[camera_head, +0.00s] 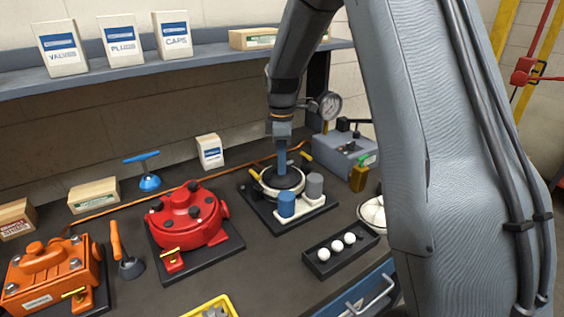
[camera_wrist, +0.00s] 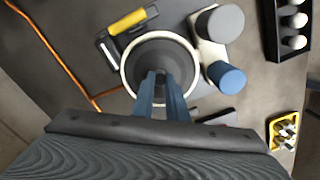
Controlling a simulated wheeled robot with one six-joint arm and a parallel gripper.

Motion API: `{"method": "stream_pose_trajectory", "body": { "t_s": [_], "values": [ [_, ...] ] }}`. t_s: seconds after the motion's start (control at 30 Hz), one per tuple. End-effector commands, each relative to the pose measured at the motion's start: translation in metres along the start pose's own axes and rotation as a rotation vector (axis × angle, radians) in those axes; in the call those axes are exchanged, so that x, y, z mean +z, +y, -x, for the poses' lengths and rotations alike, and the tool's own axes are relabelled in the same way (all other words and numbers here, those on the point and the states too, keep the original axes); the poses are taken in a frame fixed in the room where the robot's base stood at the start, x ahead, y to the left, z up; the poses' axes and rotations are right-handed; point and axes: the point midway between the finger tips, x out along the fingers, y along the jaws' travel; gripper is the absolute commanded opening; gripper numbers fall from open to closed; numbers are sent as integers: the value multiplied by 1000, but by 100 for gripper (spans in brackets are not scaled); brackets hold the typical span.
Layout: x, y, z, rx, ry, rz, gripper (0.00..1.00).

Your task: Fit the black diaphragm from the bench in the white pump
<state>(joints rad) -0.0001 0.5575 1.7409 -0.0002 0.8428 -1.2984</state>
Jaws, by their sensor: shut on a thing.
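The white pump (camera_head: 315,203) stands on a dark base plate on the bench, with a blue cylinder and a grey cylinder at its front. Its round white rim (camera_wrist: 127,88) shows in the wrist view. The black diaphragm (camera_head: 284,178) lies inside that rim; in the wrist view it is a dark disc (camera_wrist: 160,58) with a raised centre. My gripper (camera_head: 281,172) points down over the pump, and its blue fingers (camera_wrist: 161,80) are shut on the diaphragm's centre. Whether the disc is fully seated I cannot tell.
A red pump (camera_head: 190,218) stands left of the white pump, and an orange pump (camera_head: 50,272) farther left. A black tray (camera_head: 325,262) with white balls is in front. An orange cable runs behind.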

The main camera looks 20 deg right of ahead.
Motion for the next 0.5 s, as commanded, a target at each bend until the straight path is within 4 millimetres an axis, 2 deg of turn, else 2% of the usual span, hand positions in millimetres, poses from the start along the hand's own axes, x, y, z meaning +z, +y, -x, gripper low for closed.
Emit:
{"method": "stream_pose_trajectory", "body": {
  "t_s": [0.5],
  "values": [
    [0,0,-12,-1,0,0,0]
  ]
}}
